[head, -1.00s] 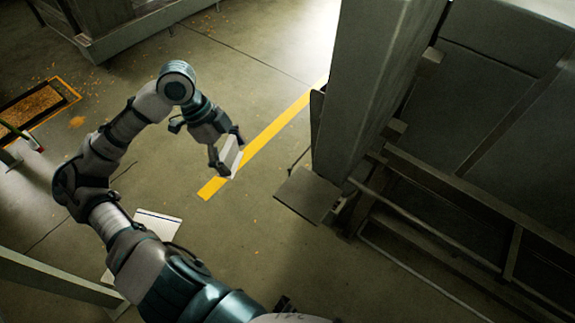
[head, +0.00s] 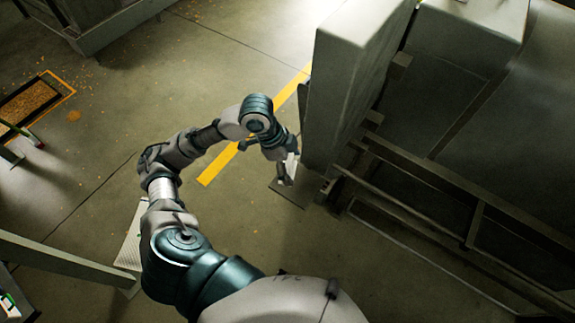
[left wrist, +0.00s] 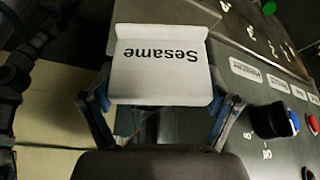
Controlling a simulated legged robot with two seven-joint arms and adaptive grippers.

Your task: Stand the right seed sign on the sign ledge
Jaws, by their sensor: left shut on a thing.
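My left gripper (head: 284,172) is shut on a white sign (head: 292,164), held beside the machine's grey cabinet. In the left wrist view the sign (left wrist: 160,62) reads "Sesame", upside down in the picture, between the two fingers (left wrist: 162,103). A flat plate that looks like the sign ledge (head: 290,194) juts from the cabinet's lower left side. The gripper and sign overlap it in the head view, and I cannot tell whether they touch it. My right gripper is in neither current view.
The grey cabinet (head: 350,70) stands right of my gripper. Open floor with a yellow line (head: 222,162) lies to the left.

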